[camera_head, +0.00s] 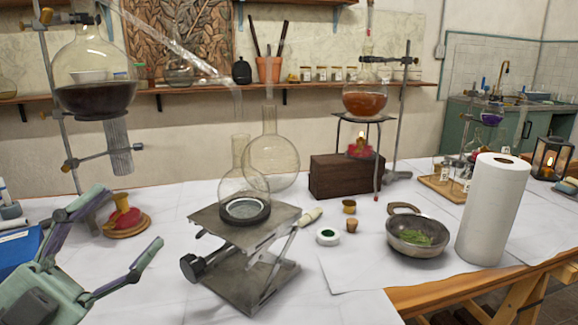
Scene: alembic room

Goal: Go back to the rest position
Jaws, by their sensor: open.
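My gripper (132,217) is at the lower left, with its two fingers spread apart and nothing between them. It is above the white-covered table (190,280), left of a metal lab jack (245,225). A clear round flask (238,186) sits on a black ring on the jack's top plate. A second clear round flask (272,160) shows just behind it and overlaps it in view; what supports it is hidden. Past the fingers stands a red item on a round wooden base (125,220); I cannot tell how far apart they are.
A large flask of dark liquid (95,95) hangs on a stand at the left. A blue box (20,250) is at the left edge. An orange-liquid flask (365,100) stands over a lit burner (360,146). A bowl (417,236) and paper roll (493,210) stand right.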

